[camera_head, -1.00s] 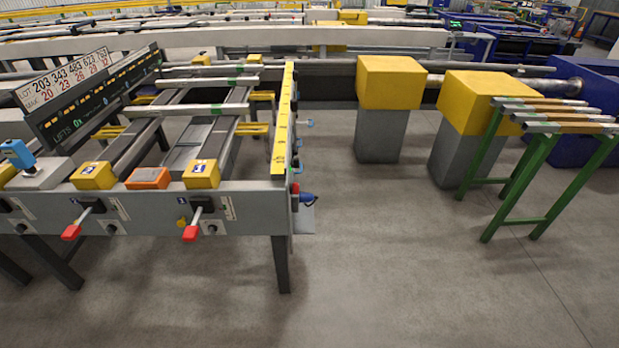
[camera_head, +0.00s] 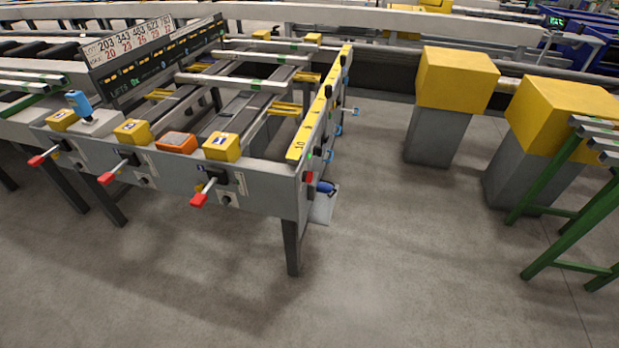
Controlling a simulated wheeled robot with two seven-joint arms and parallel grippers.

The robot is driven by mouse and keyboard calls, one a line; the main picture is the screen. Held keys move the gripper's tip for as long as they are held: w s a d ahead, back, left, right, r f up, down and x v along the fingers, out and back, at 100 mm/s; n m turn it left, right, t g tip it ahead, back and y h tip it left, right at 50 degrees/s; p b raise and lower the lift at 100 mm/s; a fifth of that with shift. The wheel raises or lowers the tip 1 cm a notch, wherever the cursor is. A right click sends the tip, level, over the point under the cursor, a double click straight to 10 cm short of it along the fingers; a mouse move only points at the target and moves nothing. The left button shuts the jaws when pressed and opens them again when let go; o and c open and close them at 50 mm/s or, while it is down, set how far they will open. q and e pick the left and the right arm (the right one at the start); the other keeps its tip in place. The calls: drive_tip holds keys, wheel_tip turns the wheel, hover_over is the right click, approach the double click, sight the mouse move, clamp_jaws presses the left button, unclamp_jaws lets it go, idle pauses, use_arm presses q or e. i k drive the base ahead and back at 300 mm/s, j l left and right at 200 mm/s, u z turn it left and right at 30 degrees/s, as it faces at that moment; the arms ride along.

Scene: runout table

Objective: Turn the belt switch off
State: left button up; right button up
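The runout table (camera_head: 262,190) stands left of centre, with its grey front panel facing me. Three red-handled levers stick out of this panel: a left one (camera_head: 42,157), a middle one (camera_head: 112,176) and a right one (camera_head: 203,194). Small dark knobs and labels sit near them. On the table's right end are a small red part (camera_head: 309,177) and a blue plug-like part (camera_head: 326,187). I cannot tell which of these is the belt switch, or its setting. Neither of my grippers is in view.
Yellow blocks (camera_head: 221,146) and an orange box (camera_head: 176,142) sit on the front rail. A numbered board (camera_head: 150,55) stands behind. Yellow-topped grey pillars (camera_head: 437,137) and a green-legged rack (camera_head: 570,215) stand right. The floor in front (camera_head: 390,270) is clear.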

sight(308, 176)
drive_tip(key=i+l+u, duration=0.4)
drive_tip(key=l, duration=0.35)
drive_tip(key=i+l+u, duration=0.4)
drive_tip(key=l, duration=0.5)
drive_tip(key=i+l+u, duration=0.25)
drive_tip(key=l+u, duration=0.15)
drive_tip(key=l, duration=0.55)
drive_tip(key=i+l+u, duration=0.1)
drive_tip(key=l+u, duration=0.3)
drive_tip(key=l, duration=0.6)
drive_tip(key=k+l+u, duration=0.1)
drive_tip(key=l+u, duration=0.35)
drive_tip(key=l, duration=0.6)
